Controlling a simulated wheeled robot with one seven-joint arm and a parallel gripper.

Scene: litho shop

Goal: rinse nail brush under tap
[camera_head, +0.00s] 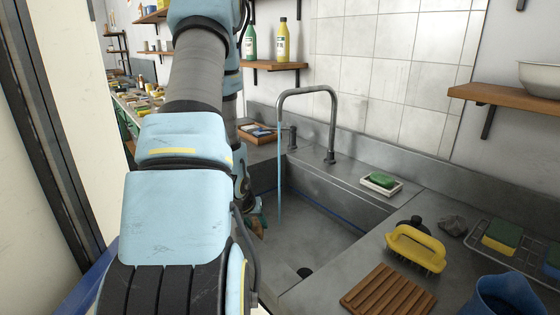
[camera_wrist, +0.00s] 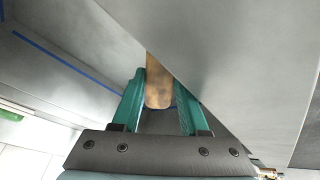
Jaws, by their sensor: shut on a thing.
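The tap (camera_head: 308,92) arches over the steel sink, and a thin blue stream of water (camera_head: 280,165) falls from its spout into the basin (camera_head: 315,235). My gripper (camera_head: 258,222) is low at the left side of the basin, left of the stream, mostly hidden behind my arm. In the wrist view its teal fingers are shut on a brown wooden piece (camera_wrist: 159,88), which appears to be the nail brush. Its bristles cannot be made out. The held piece looks apart from the stream.
A yellow-handled brush (camera_head: 417,246), a slatted wooden board (camera_head: 388,291), a dark stone (camera_head: 453,225) and a blue container (camera_head: 502,294) stand on the right counter. Green soap (camera_head: 382,180) sits in a dish behind the basin. A wire rack (camera_head: 525,262) holds sponges. The basin's middle is clear.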

